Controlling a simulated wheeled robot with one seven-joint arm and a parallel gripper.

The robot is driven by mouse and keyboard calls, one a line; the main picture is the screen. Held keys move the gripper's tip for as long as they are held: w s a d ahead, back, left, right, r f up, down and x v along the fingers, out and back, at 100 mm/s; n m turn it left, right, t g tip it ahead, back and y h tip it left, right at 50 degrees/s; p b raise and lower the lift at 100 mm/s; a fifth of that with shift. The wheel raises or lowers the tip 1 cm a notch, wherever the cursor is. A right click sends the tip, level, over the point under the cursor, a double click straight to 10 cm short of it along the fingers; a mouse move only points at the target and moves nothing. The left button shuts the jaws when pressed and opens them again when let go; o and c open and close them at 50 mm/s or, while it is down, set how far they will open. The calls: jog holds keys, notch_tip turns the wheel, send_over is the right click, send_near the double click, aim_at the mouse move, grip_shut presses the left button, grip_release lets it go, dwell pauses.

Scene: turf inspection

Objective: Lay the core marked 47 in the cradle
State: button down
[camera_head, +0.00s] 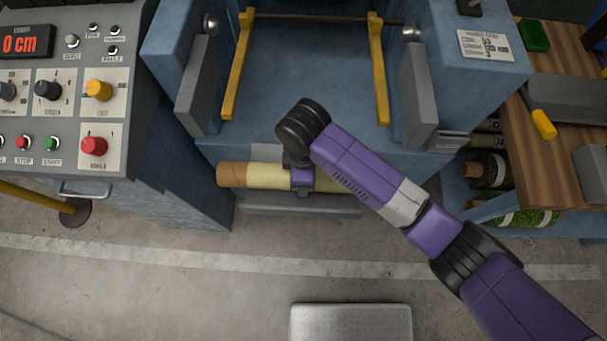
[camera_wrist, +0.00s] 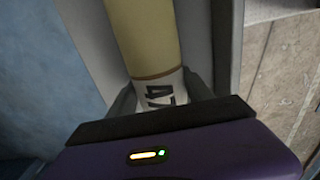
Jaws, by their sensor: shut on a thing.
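The core (camera_head: 255,177) is a long pale-yellow roll with a brown left end, lying level across the front of the blue machine in the head view. In the wrist view the core (camera_wrist: 147,40) shows a white band with a dark 47. My gripper (camera_head: 302,182) is shut around it at that band; its dark fingers (camera_wrist: 160,98) flank the band in the wrist view. A grey trough-like ledge (camera_head: 300,209), seemingly the cradle, shows directly below the core. I cannot tell whether the core touches it. My arm hides the core's right part.
The blue machine (camera_head: 310,100) has two yellow arms (camera_head: 240,70) above. A control console (camera_head: 65,100) stands at left. A wooden bench (camera_head: 555,125) at right has rolls (camera_head: 490,170) on the shelf below. A metal step (camera_head: 350,322) lies on the floor in front.

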jog(key=shift+c, duration=1.8)
grip_release()
jog(key=shift+r, duration=3.95)
